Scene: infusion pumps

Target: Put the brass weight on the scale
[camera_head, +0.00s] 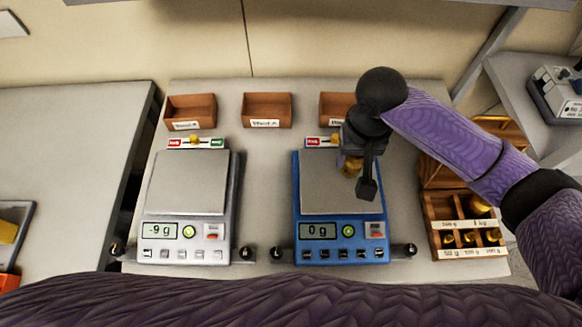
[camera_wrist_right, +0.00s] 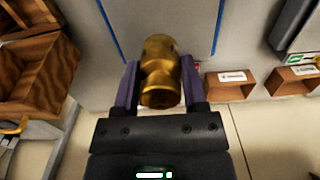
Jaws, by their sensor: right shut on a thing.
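My right gripper (camera_head: 357,176) is over the right half of the pan of the blue scale (camera_head: 340,241), whose display reads 0 g. It is shut on the brass weight (camera_head: 349,167), partly hidden by the gripper in the head view. In the right wrist view the brass weight (camera_wrist_right: 160,68) sits between the two purple fingers, with the grey pan and its blue edges behind it. The gap between weight and pan cannot be judged. A white scale (camera_head: 185,243) to the left has an empty pan and reads -9 g. My left gripper is not in view.
A wooden weight box (camera_head: 428,215) with several brass weights stands right of the blue scale. Small wooden trays (camera_head: 267,110) line the back of the table. Small labels in red, white and green stand behind both scales. Bare table lies between the scales.

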